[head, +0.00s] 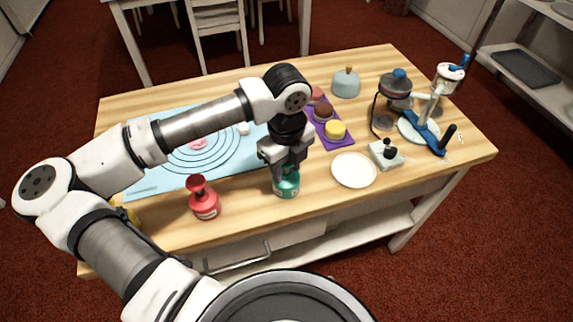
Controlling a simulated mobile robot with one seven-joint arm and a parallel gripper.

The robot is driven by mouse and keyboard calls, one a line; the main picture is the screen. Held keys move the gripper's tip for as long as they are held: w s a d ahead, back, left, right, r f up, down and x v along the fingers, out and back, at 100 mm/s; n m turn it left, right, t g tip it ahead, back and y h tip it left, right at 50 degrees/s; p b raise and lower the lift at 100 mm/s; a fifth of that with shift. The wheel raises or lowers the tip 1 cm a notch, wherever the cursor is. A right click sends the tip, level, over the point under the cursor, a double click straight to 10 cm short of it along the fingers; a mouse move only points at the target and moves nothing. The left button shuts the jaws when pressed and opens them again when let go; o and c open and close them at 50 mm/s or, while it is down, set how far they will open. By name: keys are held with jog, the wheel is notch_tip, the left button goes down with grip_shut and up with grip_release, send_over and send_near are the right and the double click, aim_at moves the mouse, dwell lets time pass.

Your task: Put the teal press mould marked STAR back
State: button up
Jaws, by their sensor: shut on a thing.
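The teal press mould (287,187) is near the front of the wooden table, upright, with a pale label on its side. My gripper (282,168) points down over it and is shut on its top, which the fingers hide. I cannot tell whether the mould's base touches the table. The word on its label is too small to read.
A red press mould (205,204) stands to the left, by a light-blue mat (145,183) with printed circles. A white plate (354,170) lies to the right. Behind are a purple tray (337,146) with small cakes, a grey dome (346,83) and a blue-handled stand (428,135).

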jog(key=o, duration=1.2)
jog(key=shift+c, duration=0.2)
jog(key=shift+r+p, duration=0.25)
jog(key=shift+p, duration=0.2)
notch_tip(320, 180, up, 12)
jog(key=shift+f+b, duration=0.1)
jog(key=shift+b, duration=0.9)
